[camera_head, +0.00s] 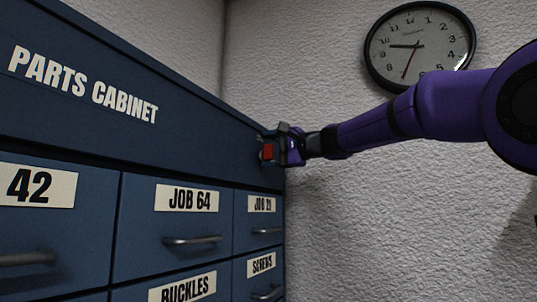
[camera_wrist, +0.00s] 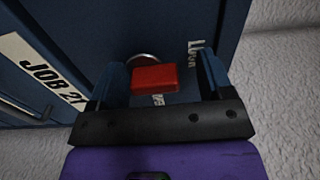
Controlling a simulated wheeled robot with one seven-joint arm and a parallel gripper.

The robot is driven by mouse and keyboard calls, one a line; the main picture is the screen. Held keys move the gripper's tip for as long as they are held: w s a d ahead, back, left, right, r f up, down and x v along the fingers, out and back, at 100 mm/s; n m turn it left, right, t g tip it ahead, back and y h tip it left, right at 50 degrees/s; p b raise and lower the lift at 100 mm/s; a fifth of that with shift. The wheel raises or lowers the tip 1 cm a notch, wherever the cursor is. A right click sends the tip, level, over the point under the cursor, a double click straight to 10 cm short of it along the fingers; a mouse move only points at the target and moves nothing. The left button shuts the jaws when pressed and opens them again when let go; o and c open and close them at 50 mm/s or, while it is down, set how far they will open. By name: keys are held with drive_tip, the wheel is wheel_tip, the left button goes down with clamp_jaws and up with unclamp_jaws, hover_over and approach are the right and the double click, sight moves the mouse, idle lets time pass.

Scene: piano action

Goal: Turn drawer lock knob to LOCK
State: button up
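The red lock knob (camera_wrist: 155,78) sits on the blue cabinet face, with a metal disc partly showing behind it. A white LOCK label (camera_wrist: 196,54) lies to its upper right in the wrist view; another label below it is mostly hidden, only its end letters showing. My gripper (camera_wrist: 161,66) is open, one finger on each side of the knob, with visible gaps in this view. In the head view the knob (camera_head: 268,152) shows at the upper right of the cabinet front, with my gripper (camera_head: 276,146) at it. Contact cannot be told.
The blue parts cabinet (camera_head: 190,140) has labelled drawers with metal handles below the knob, including JOB 21 (camera_head: 262,204). A textured white wall stands close on the right, with a round clock (camera_head: 420,45). The cabinet's right edge is near my gripper.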

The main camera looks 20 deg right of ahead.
drive_tip(key=shift+f, duration=0.15)
drive_tip(key=shift+s+d, duration=0.2)
drive_tip(key=shift+d, duration=0.05)
drive_tip(key=v, duration=1)
drive_tip(key=s+f+n+g+h, duration=0.2)
drive_tip(key=s+f+n+h, duration=0.1)
drive_tip(key=s+f, duration=0.6)
drive_tip(key=s+f+n+g+h, duration=0.3)
drive_tip(key=s+f, duration=0.6)
drive_tip(key=f, duration=0.7)
drive_tip(key=s+f+n+g+h, duration=0.2)
drive_tip(key=s+f+h, duration=0.4)
drive_tip(key=s+f, duration=0.3)
wheel_tip(320, 180, down, 5)
drive_tip(key=shift+s+d+r+n+g+h, duration=0.25)
drive_tip(key=shift+d+n+g+h, duration=0.05)
drive_tip(key=shift+n+h, duration=0.1)
